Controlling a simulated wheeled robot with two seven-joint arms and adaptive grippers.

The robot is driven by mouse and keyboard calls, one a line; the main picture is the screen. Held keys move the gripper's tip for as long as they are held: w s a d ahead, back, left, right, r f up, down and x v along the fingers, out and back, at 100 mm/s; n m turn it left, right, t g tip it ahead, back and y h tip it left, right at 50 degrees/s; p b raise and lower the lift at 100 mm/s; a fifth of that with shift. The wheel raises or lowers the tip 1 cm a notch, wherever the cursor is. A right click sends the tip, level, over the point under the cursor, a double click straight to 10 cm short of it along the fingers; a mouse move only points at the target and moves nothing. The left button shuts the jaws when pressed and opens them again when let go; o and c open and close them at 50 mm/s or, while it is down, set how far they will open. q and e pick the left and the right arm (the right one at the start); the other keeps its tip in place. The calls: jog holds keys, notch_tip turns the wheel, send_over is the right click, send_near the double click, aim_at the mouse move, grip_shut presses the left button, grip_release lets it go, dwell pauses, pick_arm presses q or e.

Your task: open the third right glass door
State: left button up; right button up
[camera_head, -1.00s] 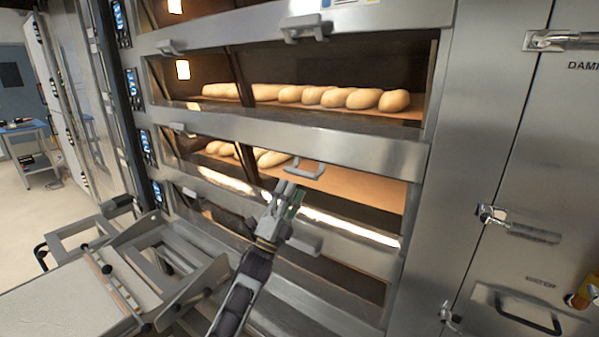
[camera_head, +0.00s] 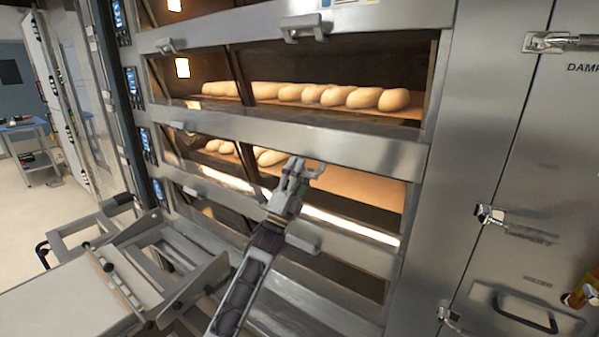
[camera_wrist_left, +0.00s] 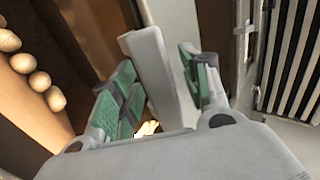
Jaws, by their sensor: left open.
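My left gripper (camera_head: 295,168) is at the pale handle (camera_head: 316,169) on the right side of the oven front, below the lit deck with a row of loaves. The gripper covers the left part of this handle. In the left wrist view the open green-padded fingers (camera_wrist_left: 158,88) stand on either side of a pale grey bar, the handle (camera_wrist_left: 153,62). I cannot tell whether they touch it. The glass door (camera_head: 350,186) at this handle looks shut, with a warm-lit deck behind it. My right gripper is not in view.
Another right-side handle (camera_head: 304,238) sits lower, behind my left arm, and one sits higher (camera_head: 304,28). Loaves (camera_head: 350,97) lie in the deck above. A metal loader frame (camera_head: 165,255) stands at lower left. A steel cabinet (camera_head: 530,180) with latches stands at right.

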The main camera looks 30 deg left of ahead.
pick_arm(q)
grip_shut()
dwell(0.3)
